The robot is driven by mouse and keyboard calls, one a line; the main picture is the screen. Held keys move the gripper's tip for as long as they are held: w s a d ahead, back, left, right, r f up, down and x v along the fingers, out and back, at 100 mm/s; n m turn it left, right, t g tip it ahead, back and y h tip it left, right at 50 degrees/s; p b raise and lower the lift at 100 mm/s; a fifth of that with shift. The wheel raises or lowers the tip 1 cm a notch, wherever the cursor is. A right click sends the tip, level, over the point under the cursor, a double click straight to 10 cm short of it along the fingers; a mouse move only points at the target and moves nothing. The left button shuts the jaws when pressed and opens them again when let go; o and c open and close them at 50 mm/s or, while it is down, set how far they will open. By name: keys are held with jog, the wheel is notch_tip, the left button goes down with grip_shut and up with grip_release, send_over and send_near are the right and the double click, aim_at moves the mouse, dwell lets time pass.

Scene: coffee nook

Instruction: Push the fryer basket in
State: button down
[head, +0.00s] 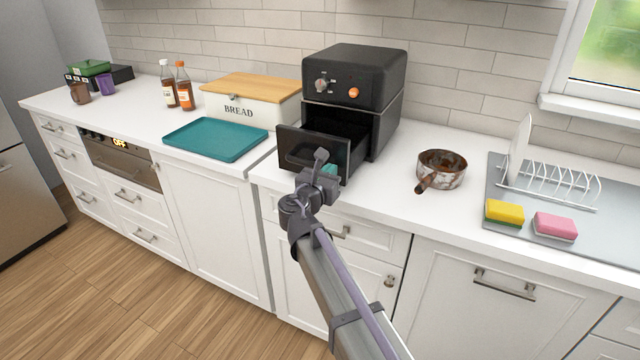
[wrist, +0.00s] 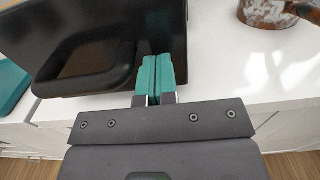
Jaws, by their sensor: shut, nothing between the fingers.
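The black air fryer (head: 353,78) stands on the white counter against the tiled wall. Its fryer basket (head: 313,149) is pulled out toward the front, and its dark interior shows behind the front panel. My gripper (head: 328,170) is in front of the right part of the basket's front panel. In the wrist view my gripper (wrist: 156,80) has its teal fingertips together and empty. The fingertips lie over the right part of the basket front (wrist: 105,40), right of its handle (wrist: 88,66). I cannot tell whether they touch the panel.
A teal tray (head: 215,139) and a bread box (head: 250,98) are left of the fryer. A rusty pot (head: 442,168) stands to the right, its handle toward the front. A dish rack (head: 548,182) and two sponges are farther right. Counter between fryer and pot is clear.

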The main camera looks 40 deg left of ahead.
jog(key=shift+w, duration=0.55)
jog(key=shift+a, duration=0.1)
send_near(364, 132)
jog(key=w, duration=0.4)
jog(key=shift+w+a+f, duration=0.1)
jog(key=shift+a+f, duration=0.05)
jog(key=shift+a, duration=0.15)
jog(key=shift+w, duration=0.1)
jog(key=shift+w+a, duration=0.1)
